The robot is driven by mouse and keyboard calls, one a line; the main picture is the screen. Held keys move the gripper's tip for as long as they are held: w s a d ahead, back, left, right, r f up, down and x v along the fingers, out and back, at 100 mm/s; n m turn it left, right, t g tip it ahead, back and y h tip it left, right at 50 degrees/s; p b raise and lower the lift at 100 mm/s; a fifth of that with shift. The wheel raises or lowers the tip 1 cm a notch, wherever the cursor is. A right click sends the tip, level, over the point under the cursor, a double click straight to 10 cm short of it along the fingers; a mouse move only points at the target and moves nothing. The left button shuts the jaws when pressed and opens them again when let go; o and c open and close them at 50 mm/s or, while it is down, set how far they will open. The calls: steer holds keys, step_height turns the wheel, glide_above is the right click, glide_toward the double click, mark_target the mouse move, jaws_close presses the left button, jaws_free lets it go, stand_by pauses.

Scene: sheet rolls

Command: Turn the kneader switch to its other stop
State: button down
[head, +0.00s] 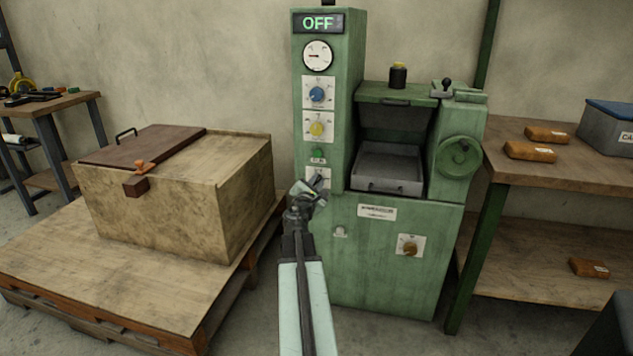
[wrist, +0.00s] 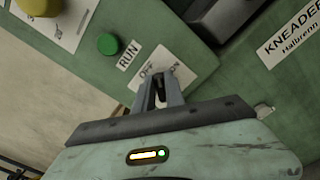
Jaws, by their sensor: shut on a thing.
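The kneader (head: 390,250) is a green machine in the middle of the head view. Its display (head: 318,22) reads OFF. The kneader switch's white plate (head: 312,173) is low on the machine's column, below the RUN button; my gripper covers part of it. In the wrist view the plate (wrist: 150,62) shows the words OFF and ON. My gripper (head: 312,189) is at this plate, its fingers (wrist: 160,92) shut on the dark switch lever (wrist: 157,92) between them. The lever is mostly hidden, so I cannot tell its exact angle.
Above the switch are a green button (wrist: 107,44), a yellow knob (head: 317,129), a blue knob (head: 316,94) and a gauge (head: 318,55). A wooden crate (head: 170,200) stands on a pallet at left. A bench (head: 560,175) with orange packets stands at right.

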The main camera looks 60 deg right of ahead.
steer(key=m, duration=0.5)
steer(key=shift+f+m, duration=0.25)
steer(key=shift+m, duration=0.05)
steer(key=shift+s+f+m+b, duration=0.15)
steer(key=shift+m+b, duration=0.25)
steer(key=shift+m, duration=1.8)
steer(key=c, duration=1.4)
jaws_free()
steer(key=v, duration=0.7)
steer(key=shift+a, duration=0.4)
